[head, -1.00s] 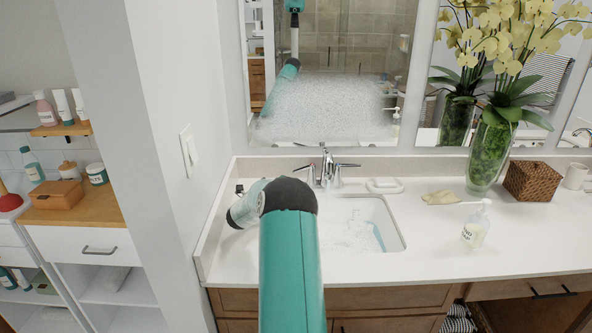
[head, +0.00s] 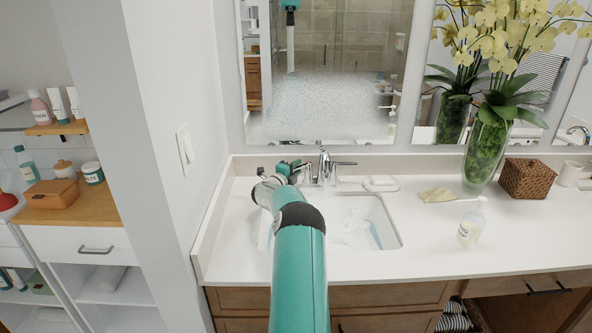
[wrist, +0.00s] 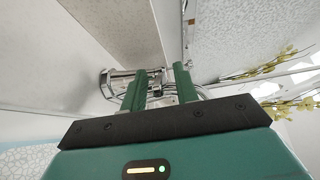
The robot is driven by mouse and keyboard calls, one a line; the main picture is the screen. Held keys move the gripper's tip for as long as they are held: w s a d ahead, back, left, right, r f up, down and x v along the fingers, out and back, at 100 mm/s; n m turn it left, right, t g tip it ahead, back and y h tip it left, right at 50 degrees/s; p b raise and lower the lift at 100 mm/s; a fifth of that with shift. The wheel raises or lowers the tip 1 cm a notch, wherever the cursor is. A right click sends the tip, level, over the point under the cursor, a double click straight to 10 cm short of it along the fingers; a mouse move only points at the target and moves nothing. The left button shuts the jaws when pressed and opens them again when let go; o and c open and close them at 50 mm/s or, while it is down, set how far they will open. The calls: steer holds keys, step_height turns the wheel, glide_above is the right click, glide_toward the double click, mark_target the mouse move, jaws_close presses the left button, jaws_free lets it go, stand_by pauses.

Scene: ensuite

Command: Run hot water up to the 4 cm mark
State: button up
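The chrome faucet (head: 323,164) stands behind the white sink (head: 398,228), with a lever handle on each side of its spout. The left handle (head: 308,173) is close to my gripper (head: 290,168), which is at the back left of the sink. In the wrist view my gripper's two green fingers (wrist: 163,82) are apart, with chrome faucet parts (wrist: 116,84) beyond and beside them. I cannot tell whether they touch a handle. The sink holds what looks like clear, rippled water (head: 355,232); a blue strip (head: 375,235) shows at its right side. No depth mark is readable.
A white soap dish (head: 381,184) sits behind the sink. A yellowish cloth (head: 437,195), soap bottle (head: 470,228), green vase (head: 485,150) and woven basket (head: 527,178) stand to the right. A wall (head: 165,150) bounds the left. The mirror (head: 330,105) is fogged low down.

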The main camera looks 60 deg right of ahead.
jaws_close()
